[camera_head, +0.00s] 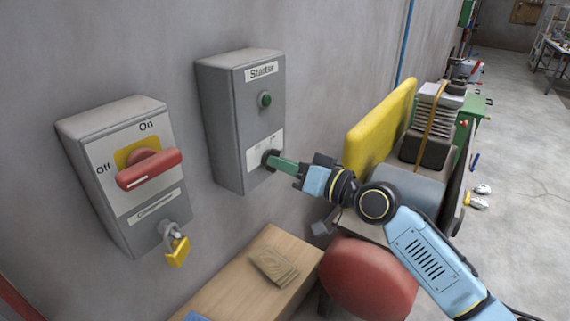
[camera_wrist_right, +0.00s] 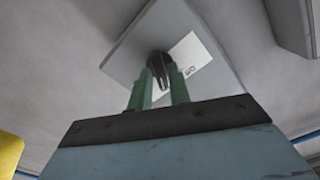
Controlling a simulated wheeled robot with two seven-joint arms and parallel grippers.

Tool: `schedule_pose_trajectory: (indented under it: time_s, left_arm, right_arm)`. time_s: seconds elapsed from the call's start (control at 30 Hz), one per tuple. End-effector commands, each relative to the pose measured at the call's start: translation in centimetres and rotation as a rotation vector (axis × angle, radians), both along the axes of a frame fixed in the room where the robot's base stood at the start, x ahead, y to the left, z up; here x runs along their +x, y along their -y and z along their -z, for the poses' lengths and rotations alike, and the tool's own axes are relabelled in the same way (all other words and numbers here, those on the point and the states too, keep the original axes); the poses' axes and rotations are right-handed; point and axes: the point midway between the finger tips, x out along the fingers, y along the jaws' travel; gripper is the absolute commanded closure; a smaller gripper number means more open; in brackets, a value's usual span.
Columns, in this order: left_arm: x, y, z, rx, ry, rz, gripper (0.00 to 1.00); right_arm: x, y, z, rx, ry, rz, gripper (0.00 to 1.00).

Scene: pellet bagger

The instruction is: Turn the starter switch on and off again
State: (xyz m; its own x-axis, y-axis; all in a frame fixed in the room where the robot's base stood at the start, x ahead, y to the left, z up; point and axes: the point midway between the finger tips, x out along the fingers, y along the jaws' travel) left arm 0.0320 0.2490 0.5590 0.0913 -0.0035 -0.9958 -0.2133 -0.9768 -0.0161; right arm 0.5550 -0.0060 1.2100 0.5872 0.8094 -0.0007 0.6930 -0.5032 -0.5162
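The starter box (camera_head: 238,120) is a grey box on the wall, labelled "Starter", with a round green lamp or button (camera_head: 265,99) near its top. Its black rotary starter switch (camera_wrist_right: 159,66) sits low on the front, beside a white label. My right gripper (camera_head: 277,162) reaches it from the right with green fingers. My left gripper is not in view.
A grey main switch box with a red handle (camera_head: 150,169) and yellow padlock (camera_head: 177,251) hangs to the left. Below are a wooden surface (camera_head: 235,285) and a red rounded object (camera_head: 368,280). A yellow panel (camera_head: 381,125) and machinery stand right of the starter box.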

Motion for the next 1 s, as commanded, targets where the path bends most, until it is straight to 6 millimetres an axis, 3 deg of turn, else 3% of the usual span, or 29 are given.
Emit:
schedule_pose_trajectory:
  time_s: [0.1,0.47,1.0]
  left_arm:
    - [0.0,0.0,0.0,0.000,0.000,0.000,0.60]
    - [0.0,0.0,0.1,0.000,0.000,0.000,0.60]
    - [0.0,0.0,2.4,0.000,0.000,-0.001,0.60]
  right_arm:
    - [0.0,0.0,0.0,-0.001,0.001,0.000,0.66]
    - [-0.3,0.5,0.1,-0.002,0.003,0.001,0.66]
    - [-6.6,9.0,0.3,-0.005,0.001,0.000,0.66]
